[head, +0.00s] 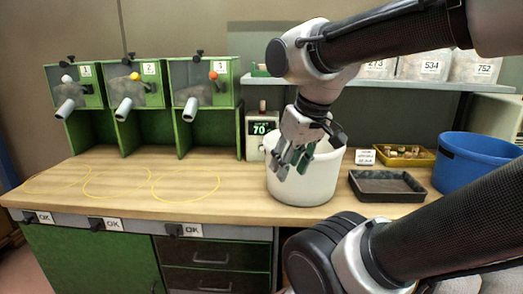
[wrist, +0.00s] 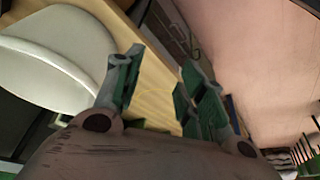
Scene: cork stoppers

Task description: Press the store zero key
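A small display unit (head: 262,128) with a dark screen reading about "70" stands on the bench behind the white bucket. Its lower part is partly hidden by the bucket, and I cannot make out a store zero key on it. My gripper (head: 291,168) hangs pointing down in front of the white bucket (head: 318,184), to the right of and nearer than the display unit. In the wrist view my gripper (wrist: 163,60) has its two green-padded fingers apart with nothing between them. The bucket (wrist: 45,75) is at the left there, beside the fingers.
Green dispensers (head: 200,90) with spouts stand at the back left. Yellow rings (head: 185,188) mark clear bench. A black tray (head: 388,186), a yellow tray of corks (head: 405,155) and a blue bucket (head: 478,160) are at the right. A shelf (head: 400,84) runs above the bench.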

